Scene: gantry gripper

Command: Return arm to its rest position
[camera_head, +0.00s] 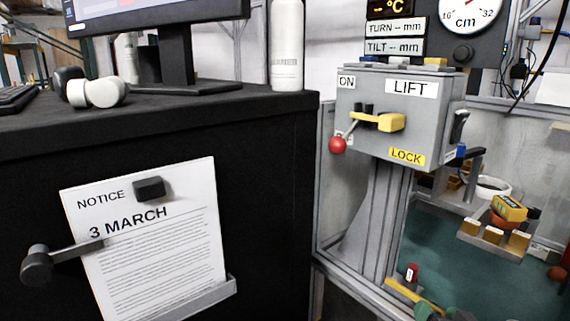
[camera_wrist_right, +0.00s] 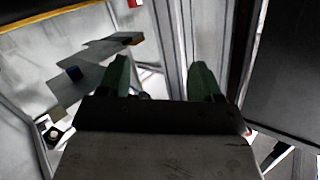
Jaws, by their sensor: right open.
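My right gripper shows in the right wrist view (camera_wrist_right: 160,82) with its two green fingers spread wide and nothing between them. In the head view, only green parts of it (camera_head: 434,313) show at the bottom edge, below the grey LIFT box. The rest of my right arm is out of view there. My left gripper is in neither view. The LIFT box (camera_head: 375,138) has a yellow handle (camera_head: 391,122) and a lever with a red ball (camera_head: 337,145). My gripper is well below these and apart from them.
A black desk (camera_head: 270,150) with a monitor and white bottle (camera_head: 287,45) fills the left. A notice (camera_head: 150,250) hangs on its front. A grey frame post (camera_head: 382,225) and a tray with yellow blocks (camera_head: 492,236) stand at right. Grey posts are close around my right gripper.

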